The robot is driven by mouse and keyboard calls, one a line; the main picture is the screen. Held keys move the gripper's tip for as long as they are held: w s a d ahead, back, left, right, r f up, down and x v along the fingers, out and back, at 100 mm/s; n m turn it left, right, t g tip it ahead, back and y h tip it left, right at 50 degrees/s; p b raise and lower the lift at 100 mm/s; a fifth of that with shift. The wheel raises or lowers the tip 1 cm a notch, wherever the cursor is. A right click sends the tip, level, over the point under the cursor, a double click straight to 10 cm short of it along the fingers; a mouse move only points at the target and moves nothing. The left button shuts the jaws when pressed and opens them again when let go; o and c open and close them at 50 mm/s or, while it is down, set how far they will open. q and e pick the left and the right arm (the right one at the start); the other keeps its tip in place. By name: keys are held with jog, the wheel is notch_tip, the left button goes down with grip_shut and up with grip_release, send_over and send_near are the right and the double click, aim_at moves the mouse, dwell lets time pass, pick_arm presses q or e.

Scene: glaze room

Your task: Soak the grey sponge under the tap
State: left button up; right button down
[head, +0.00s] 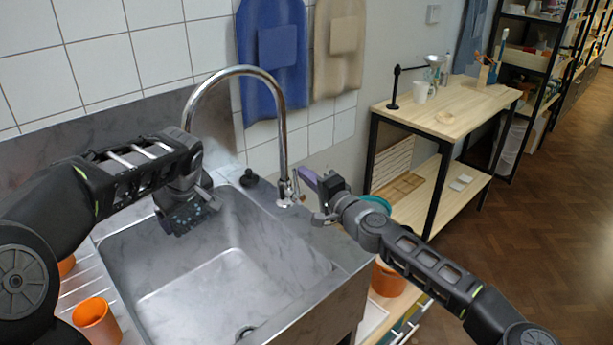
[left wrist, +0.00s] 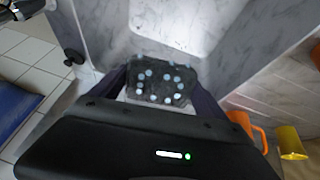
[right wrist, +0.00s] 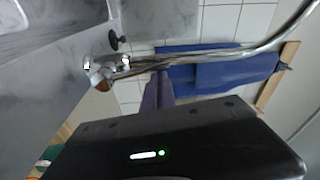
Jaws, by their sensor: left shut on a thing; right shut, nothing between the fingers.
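The grey sponge (left wrist: 160,87) is dark with several pale blue dots on its face. My left gripper (head: 186,208) is shut on it and holds it over the left back part of the sink basin (head: 235,268). The sponge shows in the head view (head: 190,218), below the spout end of the chrome tap (head: 281,118); the arm partly hides the space between. I cannot make out a water stream. My right gripper (head: 308,180) is shut and empty, close beside the tap's base and lever (right wrist: 140,69); I cannot tell whether it touches the lever.
An orange cup (head: 96,320) stands on the ribbed drainer left of the basin. A dark knob (head: 249,178) sits on the sink's back ledge. Blue (head: 271,55) and beige (head: 339,45) aprons hang behind. A wooden table (head: 450,105) stands at the right; open floor lies beyond.

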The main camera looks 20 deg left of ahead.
jog(key=s+d, duration=0.2)
jog(key=d, duration=0.7)
jog(key=shift+s+r, duration=0.15)
jog(key=shift+r, duration=0.1)
dwell(0.4)
jog(key=s+a+f+n+t+h, duration=0.35)
jog(key=s+a+n, duration=1.45)
jog(key=n, duration=0.7)
jog(key=w+d+n+t+h, duration=0.1)
jog(key=d+n, duration=0.2)
jog(key=d, duration=0.2)
jog(key=w+d+n+t+h, duration=0.1)
jog(key=w+d+n+t, duration=0.1)
jog(key=d, duration=0.3)
jog(key=shift+w+d+n, duration=0.25)
jog(key=shift+d+n, duration=0.1)
jog(key=shift+n, duration=0.35)
